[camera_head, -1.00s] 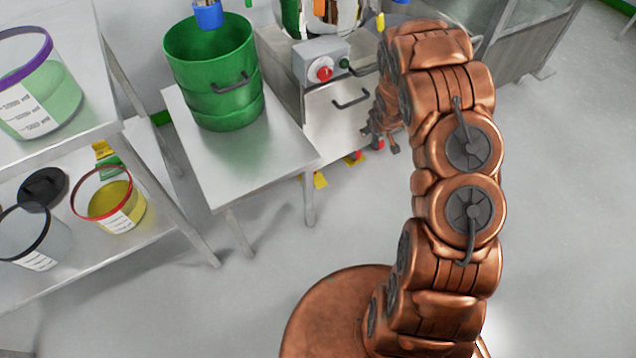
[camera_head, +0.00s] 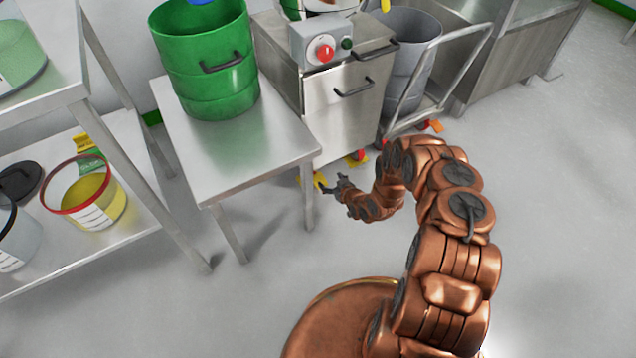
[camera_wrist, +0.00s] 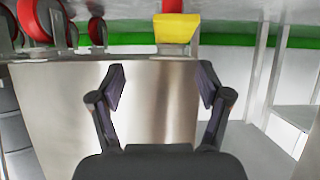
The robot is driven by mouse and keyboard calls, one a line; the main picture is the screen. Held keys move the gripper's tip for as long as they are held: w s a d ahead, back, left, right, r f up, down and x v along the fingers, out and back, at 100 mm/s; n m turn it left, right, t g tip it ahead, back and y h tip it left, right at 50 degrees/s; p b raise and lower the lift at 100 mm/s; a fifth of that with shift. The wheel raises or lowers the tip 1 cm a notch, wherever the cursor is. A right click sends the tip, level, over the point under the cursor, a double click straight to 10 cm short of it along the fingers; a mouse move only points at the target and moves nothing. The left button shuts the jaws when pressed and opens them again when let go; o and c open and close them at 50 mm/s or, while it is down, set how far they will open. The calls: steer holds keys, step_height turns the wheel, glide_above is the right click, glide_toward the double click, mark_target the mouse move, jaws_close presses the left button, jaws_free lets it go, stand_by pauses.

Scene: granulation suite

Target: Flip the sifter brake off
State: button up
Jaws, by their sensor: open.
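The sifter (camera_head: 338,115) is a steel cabinet on castors, with a control box on top. A yellow brake pedal (camera_head: 319,181) shows low at its near left corner, by the table leg. In the wrist view a yellow pedal (camera_wrist: 175,28) with a red part above it is at top centre, beyond the fingertips. My gripper (camera_head: 333,188) is low near the floor, just right of and close to the near pedal; contact cannot be told from the head view. In the wrist view my gripper (camera_wrist: 160,85) is open, with nothing between its fingers.
A steel table (camera_head: 240,160) with a green drum (camera_head: 205,75) stands left of the sifter; its legs are near my gripper. A trolley (camera_head: 425,95) with a grey bin stands right. Red wheels (camera_wrist: 35,22) show in the wrist view. The floor (camera_head: 540,190) at right is clear.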

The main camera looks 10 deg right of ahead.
mark_target(318, 177)
steer(key=shift+t, duration=0.4)
steer(key=shift+w+a+f+b, duration=0.4)
steer(key=shift+w+a+f, duration=0.15)
steer(key=shift+w+f, duration=0.25)
steer(key=shift+w+a+f+b, duration=0.4)
steer(key=shift+w+a+f, duration=0.25)
steer(key=shift+w, duration=0.2)
steer(key=shift+w+a+f+b, duration=0.4)
steer(key=shift+w+a+f, duration=0.1)
steer(key=shift+w+f, duration=0.3)
steer(key=shift+w+a, duration=0.2)
steer(key=shift+w, duration=0.5)
steer(key=c, duration=1.2)
